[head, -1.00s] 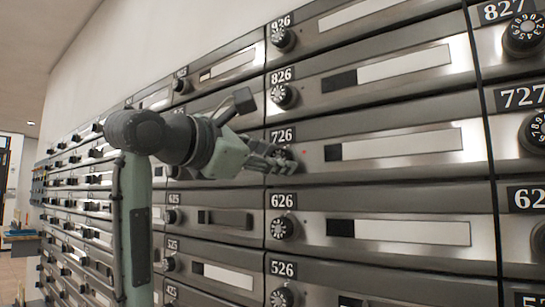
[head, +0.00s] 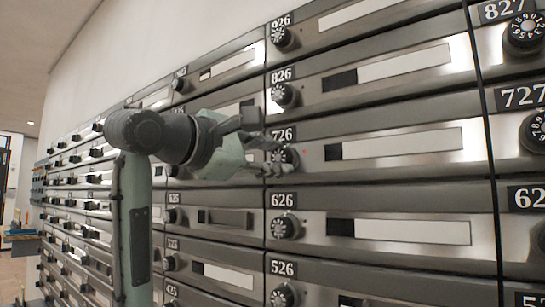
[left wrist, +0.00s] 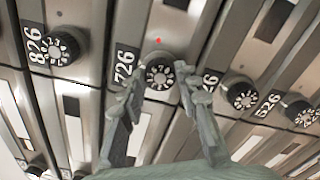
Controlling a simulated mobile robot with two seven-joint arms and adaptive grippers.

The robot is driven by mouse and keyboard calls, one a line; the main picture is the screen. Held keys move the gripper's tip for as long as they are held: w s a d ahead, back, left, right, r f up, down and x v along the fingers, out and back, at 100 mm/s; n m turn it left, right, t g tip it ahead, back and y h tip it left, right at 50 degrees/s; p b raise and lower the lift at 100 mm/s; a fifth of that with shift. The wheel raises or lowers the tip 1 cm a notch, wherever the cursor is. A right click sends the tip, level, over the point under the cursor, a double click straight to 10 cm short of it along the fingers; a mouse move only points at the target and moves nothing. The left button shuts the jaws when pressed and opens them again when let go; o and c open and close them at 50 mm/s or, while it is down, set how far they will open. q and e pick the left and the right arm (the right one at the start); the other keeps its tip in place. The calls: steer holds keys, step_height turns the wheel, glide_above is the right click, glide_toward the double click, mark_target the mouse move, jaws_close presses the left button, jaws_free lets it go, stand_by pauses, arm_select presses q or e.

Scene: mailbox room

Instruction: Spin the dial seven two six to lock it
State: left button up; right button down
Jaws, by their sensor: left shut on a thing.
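The dial of box 726 (head: 291,155) is a round black knob with white numerals, partly hidden by my fingers in the head view. The 726 label (head: 283,134) sits just above it. In the left wrist view the 726 dial (left wrist: 161,76) sits between my two fingertips, its numbered face showing. My left gripper (head: 277,163) comes in from the left. Its fingers (left wrist: 160,82) are shut on the dial, one on each side. A small red light (left wrist: 158,41) glows beside the dial. My right gripper is not in view.
Identical dials lie close by: 826 (head: 284,95) above and 626 (head: 286,227) below. The 727 dial (head: 537,131) is farther right. Metal box fronts fill the wall. The 726 name slot (head: 400,144) lies right of its dial.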

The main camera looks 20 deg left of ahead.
arm_select(q)
steer(key=m, duration=0.4)
steer(key=shift+m, duration=0.4)
steer(key=m, duration=0.4)
steer(key=shift+m, duration=0.3)
steer(key=m, duration=0.4)
steer(key=shift+f+m, duration=0.1)
steer(key=shift+m, duration=0.2)
steer(key=m, duration=1.2)
steer(key=shift+m, duration=0.3)
steer(key=m, duration=0.4)
steer(key=shift+a+m, duration=0.1)
steer(key=shift+m, duration=1.6)
